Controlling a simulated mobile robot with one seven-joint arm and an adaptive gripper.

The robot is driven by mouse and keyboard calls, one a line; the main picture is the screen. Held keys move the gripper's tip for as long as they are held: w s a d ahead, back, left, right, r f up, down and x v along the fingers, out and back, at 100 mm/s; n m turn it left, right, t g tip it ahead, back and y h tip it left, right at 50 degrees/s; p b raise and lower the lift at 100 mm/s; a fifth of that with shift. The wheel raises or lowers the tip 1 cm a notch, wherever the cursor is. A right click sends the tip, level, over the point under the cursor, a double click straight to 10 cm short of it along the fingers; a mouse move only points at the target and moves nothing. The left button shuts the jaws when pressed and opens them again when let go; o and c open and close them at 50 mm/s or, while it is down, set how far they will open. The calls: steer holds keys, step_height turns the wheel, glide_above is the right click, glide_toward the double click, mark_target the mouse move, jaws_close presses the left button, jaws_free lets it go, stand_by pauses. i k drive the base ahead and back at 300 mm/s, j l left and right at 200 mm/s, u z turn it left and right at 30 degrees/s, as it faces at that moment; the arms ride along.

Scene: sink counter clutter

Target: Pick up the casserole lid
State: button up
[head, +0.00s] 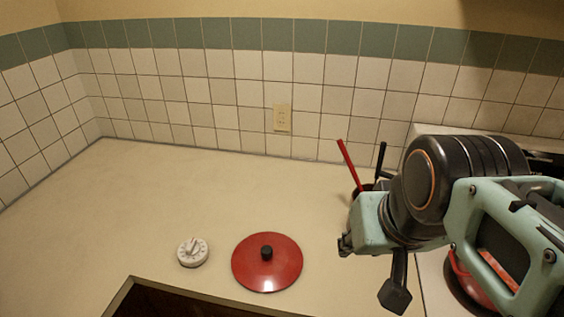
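The casserole lid (285,270) is a round red disc with a black knob. It lies knob up on the beige counter in the head view, near the counter's front edge. My gripper (397,292) is to the right of the lid, apart from it and above the counter. It is a dark shape pointing down below my arm, and my arm hides part of it. I cannot tell whether its fingers are open or shut. Nothing shows held in it.
A white dial timer (192,252) sits left of the lid. A dark opening (170,300) lies at the front. A red-handled utensil (347,160) and a black one stand behind my arm. A red pot (463,283) is partly hidden at right. The counter's left and back are clear.

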mark_target(263, 262)
steer(key=u, duration=0.6)
steer(key=z, duration=2.1)
steer(key=k+j, duration=0.2)
steer(key=j, duration=0.15)
steer(key=k+j, duration=0.35)
steer(key=j, duration=0.3)
